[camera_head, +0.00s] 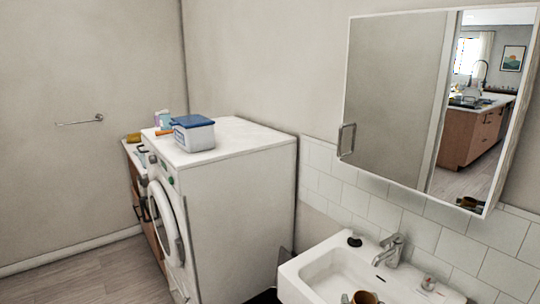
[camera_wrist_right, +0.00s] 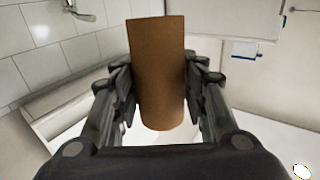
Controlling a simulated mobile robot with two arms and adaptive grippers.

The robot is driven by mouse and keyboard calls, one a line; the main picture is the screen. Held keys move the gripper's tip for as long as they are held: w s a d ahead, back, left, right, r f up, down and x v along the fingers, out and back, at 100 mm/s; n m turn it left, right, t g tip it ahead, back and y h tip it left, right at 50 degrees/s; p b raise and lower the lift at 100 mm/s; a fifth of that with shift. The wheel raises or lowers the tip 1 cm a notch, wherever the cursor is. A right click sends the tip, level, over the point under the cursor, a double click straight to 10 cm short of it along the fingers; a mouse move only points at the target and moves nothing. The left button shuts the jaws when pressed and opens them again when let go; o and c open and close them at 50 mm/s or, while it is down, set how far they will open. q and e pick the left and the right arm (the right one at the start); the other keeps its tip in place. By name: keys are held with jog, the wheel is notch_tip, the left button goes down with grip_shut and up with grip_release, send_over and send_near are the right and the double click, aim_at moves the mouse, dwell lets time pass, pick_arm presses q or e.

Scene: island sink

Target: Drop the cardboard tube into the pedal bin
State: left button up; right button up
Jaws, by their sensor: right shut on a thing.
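The cardboard tube (camera_wrist_right: 157,70) is a plain brown cylinder in the right wrist view. My right gripper (camera_wrist_right: 159,82) is shut on it, with a finger on each side. In the head view a brown round rim (camera_head: 367,297), which looks like the tube's end, shows over the washbasin at the bottom edge. My left gripper is not in view. I cannot make out the pedal bin in either view.
The white washbasin (camera_head: 318,270) with its tap (camera_head: 391,250) is at the lower right, below a mirror cabinet (camera_head: 395,90). A white washing machine (camera_head: 238,190) stands left of it. A blue-lidded tub (camera_head: 194,136) sits on top. Floor (camera_head: 85,272) shows at the lower left.

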jog(key=shift+s+d, duration=0.2)
jog(key=shift+s, duration=0.9)
jog(key=shift+s+d, duration=0.15)
jog(key=shift+s, duration=0.95)
